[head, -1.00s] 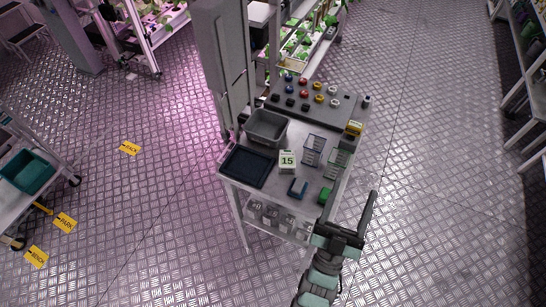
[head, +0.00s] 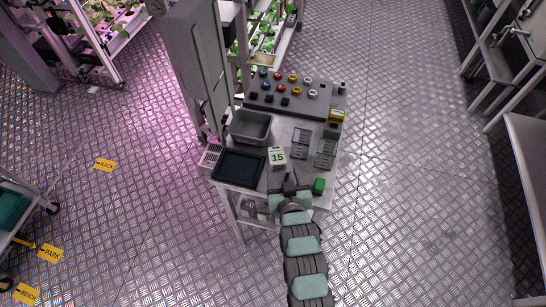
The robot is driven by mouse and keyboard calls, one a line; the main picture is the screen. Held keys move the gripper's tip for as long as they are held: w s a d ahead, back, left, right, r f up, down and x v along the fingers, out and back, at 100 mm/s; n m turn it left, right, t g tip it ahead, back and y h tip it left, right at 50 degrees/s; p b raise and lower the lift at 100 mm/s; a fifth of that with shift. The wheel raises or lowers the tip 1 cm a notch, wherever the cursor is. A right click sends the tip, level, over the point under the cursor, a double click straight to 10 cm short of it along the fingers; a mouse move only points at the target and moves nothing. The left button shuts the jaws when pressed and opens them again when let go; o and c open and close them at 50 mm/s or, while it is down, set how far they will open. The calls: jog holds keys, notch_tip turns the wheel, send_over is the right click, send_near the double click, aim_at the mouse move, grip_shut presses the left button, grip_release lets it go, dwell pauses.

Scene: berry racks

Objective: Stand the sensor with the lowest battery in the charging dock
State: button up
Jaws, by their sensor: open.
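My gripper (head: 289,193) is over the near edge of the cart top in the head view, seen from behind and above. Its jaws are open, and my wrist hides part of what lies under them. I cannot tell which item is a sensor or the charging dock, and no battery level is readable. A dark board (head: 262,106) at the back of the cart carries several small round pieces in red, yellow, white, blue and black. A white card reading "15" (head: 277,157) stands in front of my gripper.
A tall grey column (head: 193,65) stands at the cart's back left.

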aim_at(277, 157)
jog(key=x, duration=0.3)
jog(key=shift+w+a, duration=0.15)
jog(key=shift+w, duration=0.3)
jog(key=shift+x, duration=2.6)
jog(key=shift+s+a+f, duration=0.1)
jog(key=shift+a+f, duration=0.1)
jog(key=shift+c, duration=0.5)
grip_shut()
jog(key=shift+r, duration=0.1)
notch_tip(277, 157, up, 20)
